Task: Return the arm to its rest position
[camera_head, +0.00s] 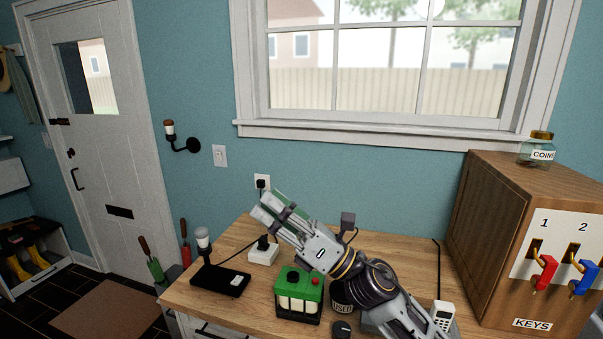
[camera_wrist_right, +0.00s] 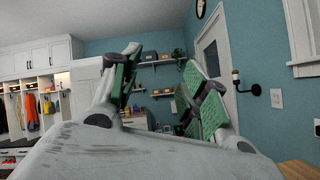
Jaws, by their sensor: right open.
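My right gripper (camera_head: 272,208) is raised above the wooden worktop, its arm coming in from the bottom right and its fingers pointing up and left toward the blue wall. In the right wrist view its two green-padded fingers (camera_wrist_right: 160,88) stand apart with nothing between them. The right arm hides part of the worktop and part of a dark container marked USED (camera_head: 343,297). My left gripper is not in view.
On the worktop (camera_head: 205,312) are a green box with pale cells (camera_head: 298,302), a black pad (camera_head: 220,281), a white adapter (camera_head: 263,254) and a white handset (camera_head: 443,315). A wooden key cabinet (camera_head: 482,215) with a coin jar (camera_head: 538,152) stands right. A window is behind.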

